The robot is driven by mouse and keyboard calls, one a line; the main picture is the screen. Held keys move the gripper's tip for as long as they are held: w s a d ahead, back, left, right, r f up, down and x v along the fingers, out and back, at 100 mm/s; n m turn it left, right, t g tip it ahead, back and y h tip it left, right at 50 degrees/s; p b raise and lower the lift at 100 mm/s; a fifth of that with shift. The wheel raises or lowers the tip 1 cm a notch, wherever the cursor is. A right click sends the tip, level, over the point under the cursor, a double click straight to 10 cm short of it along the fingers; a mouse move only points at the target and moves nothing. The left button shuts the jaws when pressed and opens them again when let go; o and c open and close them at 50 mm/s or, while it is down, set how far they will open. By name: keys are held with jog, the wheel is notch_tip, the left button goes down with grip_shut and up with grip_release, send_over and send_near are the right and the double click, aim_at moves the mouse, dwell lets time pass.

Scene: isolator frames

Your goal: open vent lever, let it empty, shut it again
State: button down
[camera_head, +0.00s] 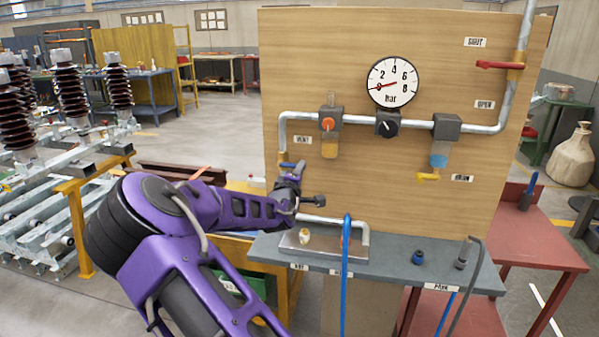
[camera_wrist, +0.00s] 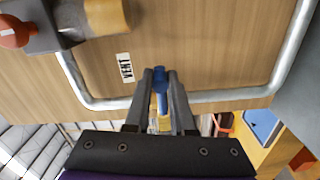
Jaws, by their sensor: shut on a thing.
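The vent lever (camera_wrist: 161,84) is blue and sits beside the VENT label (camera_wrist: 125,67) in the wrist view. My gripper (camera_wrist: 161,80) is shut on it, with a finger on each side. In the wrist view the lever points across the grey pipe, and a yellow part (camera_wrist: 165,125) shows below it. In the head view my gripper (camera_head: 290,172) is at the pipe's lower left run, mostly hiding the lever. The round pressure gauge (camera_head: 394,81) has its red needle near 0.
A red lever (camera_head: 497,65) lies crosswise on the right pipe, between the SHUT and OPEN labels. An orange-knobbed unit (camera_head: 327,125) and a blue-bowled unit (camera_head: 440,160) hang on the wooden panel. Below, the grey bench (camera_head: 395,268) carries small fittings and a blue hose (camera_head: 346,270).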

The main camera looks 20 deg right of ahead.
jog(key=shift+r, duration=0.25)
jog(key=c, duration=0.8)
grip_release()
jog(key=shift+f, duration=0.1)
jog(key=shift+o, duration=0.2)
jog(key=v, duration=1.7)
jog(key=shift+s, duration=0.15)
jog(key=shift+a, duration=0.1)
